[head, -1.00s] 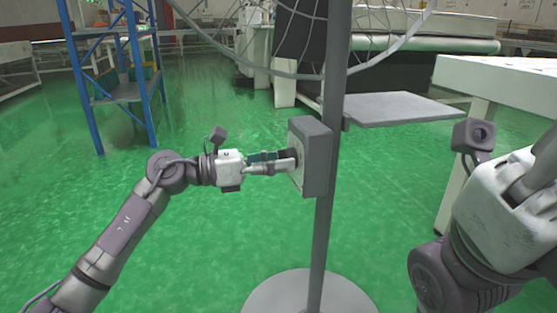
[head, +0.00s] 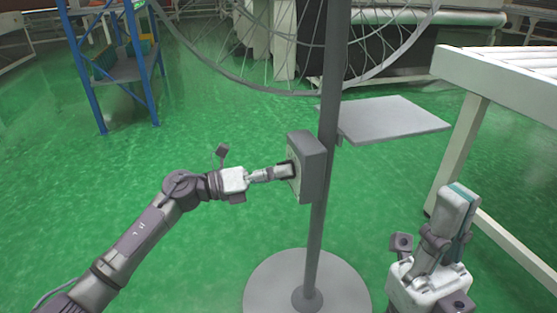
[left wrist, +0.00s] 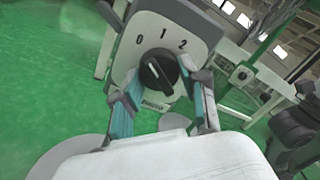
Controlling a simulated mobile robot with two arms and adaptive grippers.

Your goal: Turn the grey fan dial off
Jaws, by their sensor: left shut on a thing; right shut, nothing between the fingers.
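The grey control box (head: 311,165) is fixed to the fan's pole. Its pale face, in the left wrist view (left wrist: 168,28), carries the marks 0, 1 and 2 and a dark round dial knob (left wrist: 158,70). The knob has a small pale mark, but I cannot tell surely which number it points to. My left gripper (head: 284,172) reaches the box face from the left and is shut on the knob, one teal-padded finger on each side (left wrist: 157,88). In the head view the knob is mostly hidden. My right gripper (head: 461,196) is shut and empty, pointing up at lower right.
The fan's pole (head: 318,230) stands on a round grey base (head: 270,287), with the wire fan guard (head: 230,70) above. A grey flat panel (head: 395,118) is behind the pole. A white table (head: 495,72) is at right. A blue shelf (head: 135,70) stands at back left. Green floor is open at left.

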